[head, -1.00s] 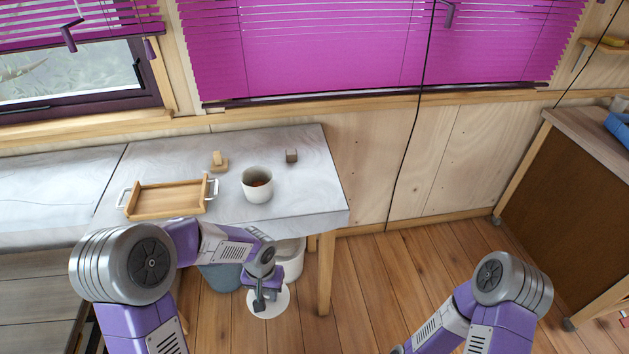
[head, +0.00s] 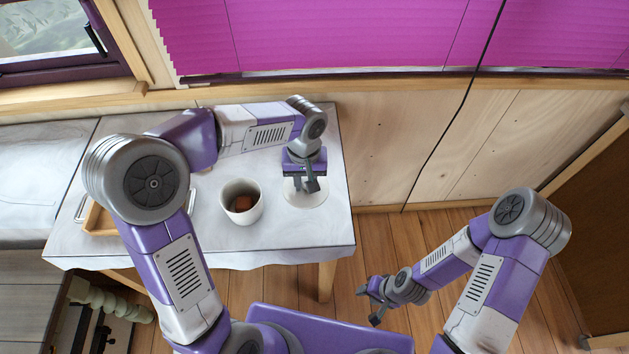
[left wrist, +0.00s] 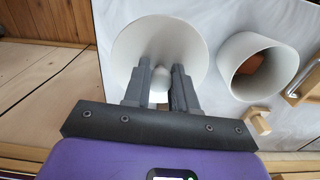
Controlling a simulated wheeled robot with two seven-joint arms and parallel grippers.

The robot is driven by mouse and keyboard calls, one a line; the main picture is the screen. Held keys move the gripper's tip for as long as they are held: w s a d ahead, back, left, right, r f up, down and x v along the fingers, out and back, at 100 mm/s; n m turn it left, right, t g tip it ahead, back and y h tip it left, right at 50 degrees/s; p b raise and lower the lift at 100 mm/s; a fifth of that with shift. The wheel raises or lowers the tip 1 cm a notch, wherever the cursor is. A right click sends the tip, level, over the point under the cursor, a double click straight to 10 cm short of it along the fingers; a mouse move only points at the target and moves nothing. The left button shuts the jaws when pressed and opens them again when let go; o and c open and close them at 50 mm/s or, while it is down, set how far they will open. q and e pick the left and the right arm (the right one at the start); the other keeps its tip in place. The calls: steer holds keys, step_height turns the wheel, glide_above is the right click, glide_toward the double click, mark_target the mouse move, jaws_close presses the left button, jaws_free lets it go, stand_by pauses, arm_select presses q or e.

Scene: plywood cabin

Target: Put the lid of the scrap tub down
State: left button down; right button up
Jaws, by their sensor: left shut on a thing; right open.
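The lid (head: 296,200) is a round white disc over the right part of the table. In the left wrist view the lid (left wrist: 135,50) shows a small knob between the fingers. My left gripper (head: 308,187) is shut on that knob. I cannot tell whether the lid touches the tabletop. A white open tub (head: 242,214), with something brown inside, stands upright just left of the lid; it also shows in the left wrist view (left wrist: 240,90). My right gripper (head: 369,304) is open and empty, low over the floor in front of the table.
The pale marble-like table (head: 270,247) has bare room in front of the lid. A wooden tray (head: 101,222) is partly hidden behind my left arm. A small wooden block (left wrist: 258,123) stands near the tub in the left wrist view. The plywood wall (head: 375,150) is behind the table.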

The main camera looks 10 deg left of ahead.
mark_target(306, 193)
arm_select(q)
steer(key=shift+w, duration=0.25)
steer(key=f, duration=0.3)
steer(key=f+b, duration=0.1)
steer(key=f, duration=0.1)
steer(key=shift+s+f, duration=0.15)
steer(key=shift+s, duration=0.15)
step_height(306, 193, down, 4)
steer(key=shift+r, duration=0.15)
steer(key=shift+w+d+f, duration=0.1)
steer(key=shift+w+f, duration=0.05)
steer(key=shift+f, duration=0.05)
steer(key=shift+b, duration=0.3)
steer(key=shift+f+b, duration=0.3)
steer(key=shift+f, duration=0.05)
steer(key=c, duration=0.9)
jaws_free()
